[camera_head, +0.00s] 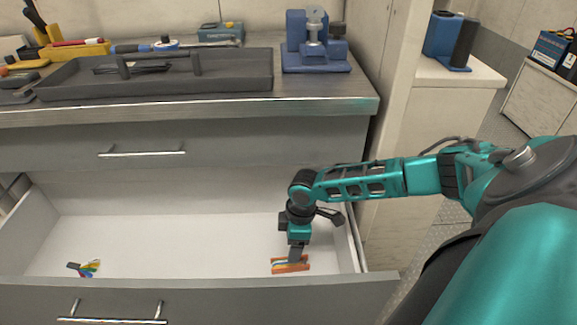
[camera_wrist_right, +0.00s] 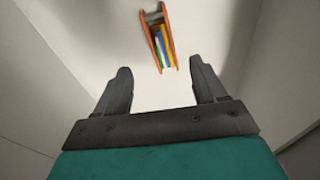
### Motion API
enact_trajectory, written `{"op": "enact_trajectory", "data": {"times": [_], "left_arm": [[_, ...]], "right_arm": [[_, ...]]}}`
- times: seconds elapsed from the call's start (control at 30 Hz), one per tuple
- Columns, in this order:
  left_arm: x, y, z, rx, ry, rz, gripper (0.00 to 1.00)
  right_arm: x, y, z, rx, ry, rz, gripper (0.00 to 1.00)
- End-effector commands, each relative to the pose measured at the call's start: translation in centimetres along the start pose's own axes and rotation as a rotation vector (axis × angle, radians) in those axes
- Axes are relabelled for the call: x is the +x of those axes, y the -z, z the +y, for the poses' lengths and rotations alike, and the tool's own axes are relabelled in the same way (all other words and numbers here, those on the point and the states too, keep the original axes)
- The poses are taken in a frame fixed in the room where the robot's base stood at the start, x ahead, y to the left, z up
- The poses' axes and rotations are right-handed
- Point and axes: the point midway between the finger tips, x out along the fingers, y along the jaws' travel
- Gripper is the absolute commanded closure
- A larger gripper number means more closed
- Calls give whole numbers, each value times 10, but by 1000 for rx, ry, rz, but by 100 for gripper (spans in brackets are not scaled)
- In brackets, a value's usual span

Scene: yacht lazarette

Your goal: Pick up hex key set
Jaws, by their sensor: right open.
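An orange-sided holder (camera_head: 290,265) lies in the open drawer near its right end; it looks like a folding hex key set. The right wrist view shows it (camera_wrist_right: 159,38) with yellow, blue, green and white strips between orange side plates and a dark end. My right gripper (camera_head: 297,258) points down over it and partly covers it in the head view. In the wrist view its jaws (camera_wrist_right: 163,72) are spread apart and empty, with the holder beyond the fingertips. Contact cannot be told. My left gripper is out of view.
A dark piece with a multicoloured fan (camera_head: 85,268) lies at the drawer's left. The white drawer floor (camera_head: 180,245) between is bare. The drawer's right wall (camera_head: 349,240) is close to my gripper. A grey tool tray (camera_head: 220,75) and blue vise (camera_head: 315,50) stand on the worktop above.

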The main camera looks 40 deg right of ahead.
Motion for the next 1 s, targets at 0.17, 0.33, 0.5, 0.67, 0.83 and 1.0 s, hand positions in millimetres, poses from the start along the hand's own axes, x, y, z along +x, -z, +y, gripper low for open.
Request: {"op": "enact_trajectory", "data": {"times": [0.17,0.33,0.5,0.67,0.83,1.0], "left_arm": [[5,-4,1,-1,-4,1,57],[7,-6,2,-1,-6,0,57],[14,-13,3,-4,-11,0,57],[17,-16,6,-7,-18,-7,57],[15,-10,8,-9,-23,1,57],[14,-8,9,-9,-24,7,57]], "right_arm": [[22,0,1,0,-2,1,29],[31,-1,-1,0,-1,0,29],[56,-3,-5,-1,0,-1,29],[75,-3,-5,0,-1,1,29],[74,-3,-5,0,-1,0,29],[74,-3,-5,0,-1,0,40]]}}
